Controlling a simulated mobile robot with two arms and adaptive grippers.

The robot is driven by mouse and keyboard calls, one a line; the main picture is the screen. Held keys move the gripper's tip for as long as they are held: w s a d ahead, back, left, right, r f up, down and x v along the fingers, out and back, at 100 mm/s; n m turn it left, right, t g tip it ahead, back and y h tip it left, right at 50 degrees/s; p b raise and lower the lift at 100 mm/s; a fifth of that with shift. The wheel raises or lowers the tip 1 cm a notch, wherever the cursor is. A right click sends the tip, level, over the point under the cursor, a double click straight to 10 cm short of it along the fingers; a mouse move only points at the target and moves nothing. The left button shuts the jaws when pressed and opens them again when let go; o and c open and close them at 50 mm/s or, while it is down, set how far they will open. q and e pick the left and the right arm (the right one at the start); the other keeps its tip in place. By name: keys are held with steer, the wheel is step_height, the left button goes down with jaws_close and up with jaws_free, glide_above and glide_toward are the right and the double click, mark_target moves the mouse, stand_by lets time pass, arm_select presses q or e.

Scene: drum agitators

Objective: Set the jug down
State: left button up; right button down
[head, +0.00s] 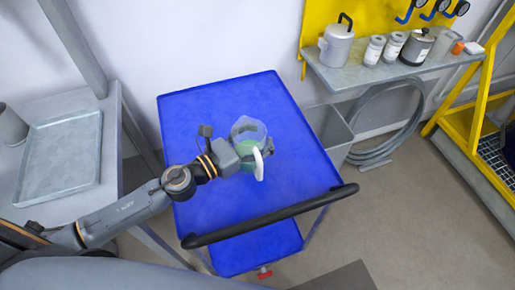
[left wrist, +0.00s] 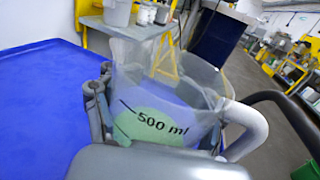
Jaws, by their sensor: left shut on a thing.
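The jug (head: 249,131) is a clear measuring jug with green contents and a pale handle (head: 259,165). It is over the blue cart top (head: 300,110) in the head view; I cannot tell whether its base touches the cart. My left gripper (head: 251,149) is shut on the jug, with its fingers around the body. In the left wrist view the jug (left wrist: 160,85) fills the middle, marked "500 ml", with its handle (left wrist: 245,130) at the right. The jug looks roughly upright. My right gripper is not in view.
The cart top is otherwise clear, with a black push handle (head: 275,215) along its front. A grey table with a metal tray (head: 60,155) stands at the left. A shelf (head: 350,76) with a lidded pot (head: 337,44) and jars is at the back right. A grey bin (head: 328,130) stands beside the cart.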

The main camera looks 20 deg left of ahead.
arm_select(q)
step_height(320, 180, down, 4)
steer(key=shift+r+b, duration=0.1)
steer(key=shift+b, duration=0.9)
steer(key=shift+f, duration=0.25)
steer(key=shift+r, duration=0.1)
steer(key=shift+f, duration=0.2)
steer(key=o, duration=1.6)
steer(key=shift+c, duration=0.2)
steer(key=shift+r, duration=0.15)
steer(key=shift+a, duration=0.1)
